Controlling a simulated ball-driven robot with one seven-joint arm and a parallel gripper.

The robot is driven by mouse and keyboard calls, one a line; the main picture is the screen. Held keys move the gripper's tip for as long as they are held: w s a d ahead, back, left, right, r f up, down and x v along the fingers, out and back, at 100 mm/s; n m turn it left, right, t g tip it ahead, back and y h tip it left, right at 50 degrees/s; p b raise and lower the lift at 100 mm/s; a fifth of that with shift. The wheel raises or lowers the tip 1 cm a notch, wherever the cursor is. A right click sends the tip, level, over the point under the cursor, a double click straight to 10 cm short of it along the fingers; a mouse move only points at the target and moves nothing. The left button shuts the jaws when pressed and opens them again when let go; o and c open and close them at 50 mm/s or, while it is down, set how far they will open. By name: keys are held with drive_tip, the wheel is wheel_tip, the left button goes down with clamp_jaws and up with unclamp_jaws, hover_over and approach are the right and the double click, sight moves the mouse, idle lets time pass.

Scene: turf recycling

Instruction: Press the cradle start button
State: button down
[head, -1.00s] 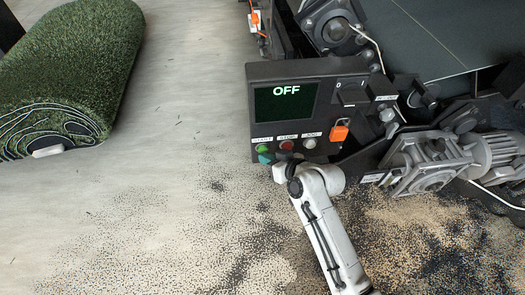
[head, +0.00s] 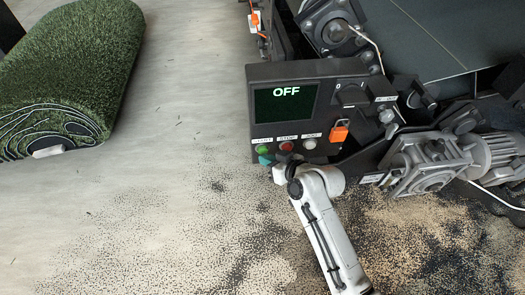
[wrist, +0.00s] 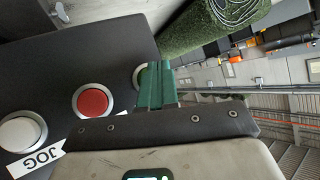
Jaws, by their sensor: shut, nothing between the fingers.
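The control box (head: 330,100) has a screen (head: 286,101) that reads OFF. Along its lower edge are a green start button (head: 262,149), a red stop button (head: 286,146) and a white jog button (head: 310,143). My gripper (head: 265,159) is just below the green button in the head view, its green fingers shut and empty. In the wrist view my gripper (wrist: 157,86) covers most of the start button, whose pale rim (wrist: 138,77) shows at the left. The red button (wrist: 92,102) and white button (wrist: 22,131) are clear of the fingers. I cannot tell whether the fingertips touch the start button.
An orange padlock (head: 339,131) hangs on the box's right side. Motors and gearboxes (head: 430,165) crowd the right. A turf roll (head: 70,75) lies at the upper left. The floor (head: 190,110) between roll and box is open, with loose granules lower down.

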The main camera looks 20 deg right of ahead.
drive_tip(key=shift+s+a, duration=0.1)
drive_tip(key=shift+s, duration=0.3)
drive_tip(key=shift+s+a+p, duration=0.3)
drive_tip(key=shift+s+p, duration=0.2)
drive_tip(key=shift+s, duration=0.45)
drive_tip(key=shift+s+a+p, duration=0.3)
drive_tip(key=shift+s+p, duration=0.15)
drive_tip(key=shift+s, duration=0.5)
drive_tip(key=shift+s+a+p, duration=0.3)
drive_tip(key=shift+s+p, duration=0.2)
drive_tip(key=shift+s, duration=0.45)
drive_tip(key=s+d+r+m+g+h, duration=0.1)
drive_tip(key=s+d+g, duration=0.2)
drive_tip(key=s, duration=0.6)
drive_tip(key=s+d+g+h, duration=0.2)
drive_tip(key=s+g, duration=0.2)
drive_tip(key=s, duration=0.4)
drive_tip(key=s+d+r+m+g+h, duration=0.1)
drive_tip(key=s+d+g, duration=0.2)
drive_tip(key=s, duration=0.6)
wheel_tip(320, 180, up, 24)
drive_tip(key=p, duration=2.4)
drive_tip(key=shift+s+f+g, duration=0.15)
drive_tip(key=shift+g, duration=0.15)
